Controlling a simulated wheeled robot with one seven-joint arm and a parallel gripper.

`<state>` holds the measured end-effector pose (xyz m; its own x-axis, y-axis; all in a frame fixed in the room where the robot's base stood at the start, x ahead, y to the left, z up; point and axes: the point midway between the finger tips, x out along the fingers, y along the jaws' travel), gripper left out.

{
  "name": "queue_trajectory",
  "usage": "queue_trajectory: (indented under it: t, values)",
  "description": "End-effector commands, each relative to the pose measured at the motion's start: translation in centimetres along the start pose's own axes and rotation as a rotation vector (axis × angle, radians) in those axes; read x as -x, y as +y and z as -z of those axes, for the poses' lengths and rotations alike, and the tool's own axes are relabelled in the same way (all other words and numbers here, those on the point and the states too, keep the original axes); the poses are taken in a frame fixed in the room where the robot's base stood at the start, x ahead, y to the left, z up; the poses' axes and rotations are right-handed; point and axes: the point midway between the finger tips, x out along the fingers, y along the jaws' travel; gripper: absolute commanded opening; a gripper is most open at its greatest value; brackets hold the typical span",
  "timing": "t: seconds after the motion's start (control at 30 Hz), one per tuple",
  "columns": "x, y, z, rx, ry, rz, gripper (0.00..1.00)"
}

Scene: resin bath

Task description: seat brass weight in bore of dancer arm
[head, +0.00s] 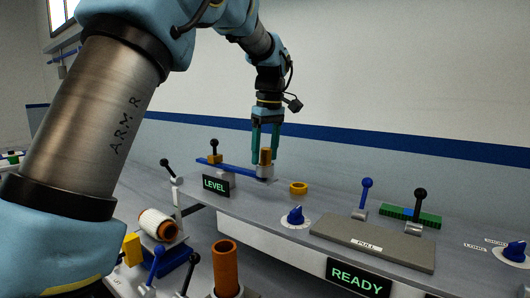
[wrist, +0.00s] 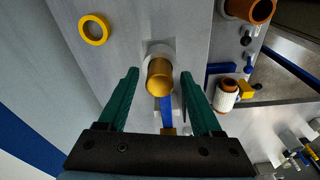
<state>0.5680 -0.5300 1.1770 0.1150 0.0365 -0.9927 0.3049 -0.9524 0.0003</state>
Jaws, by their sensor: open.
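The brass weight (head: 265,156), a golden-brown cylinder, stands upright at the grey hub (head: 265,171) on the right end of the blue dancer arm (head: 232,169). Its upper part shows above the hub; its lower end is hidden, so I cannot tell how deep it sits. My gripper (head: 265,149) points down with its green fingers open, one on each side of the weight. In the wrist view the weight (wrist: 160,78) lies between the open fingers (wrist: 159,74), with a visible gap on both sides. The pale hub (wrist: 158,49) shows behind it.
A yellow ring (head: 299,187) lies on the grey bench right of the hub. A LEVEL sign (head: 215,184), a blue knob (head: 295,216), a grey PULL plate (head: 372,244) and upright levers stand around. A white spool (head: 158,225) and a brown tube (head: 225,266) are in front.

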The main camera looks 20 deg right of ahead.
Motion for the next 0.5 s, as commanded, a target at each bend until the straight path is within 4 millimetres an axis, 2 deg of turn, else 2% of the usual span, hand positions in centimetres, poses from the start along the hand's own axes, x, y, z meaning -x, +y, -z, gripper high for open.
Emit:
queue_trajectory:
  t: [0.17,0.23,0.5]
  values:
    - [0.8,0.1,0.1,0.0,0.001,-0.002,0.66]
    - [1.6,0.1,0.1,0.0,0.001,-0.003,0.66]
    - [7.2,0.1,0.1,0.0,0.002,-0.004,0.66]
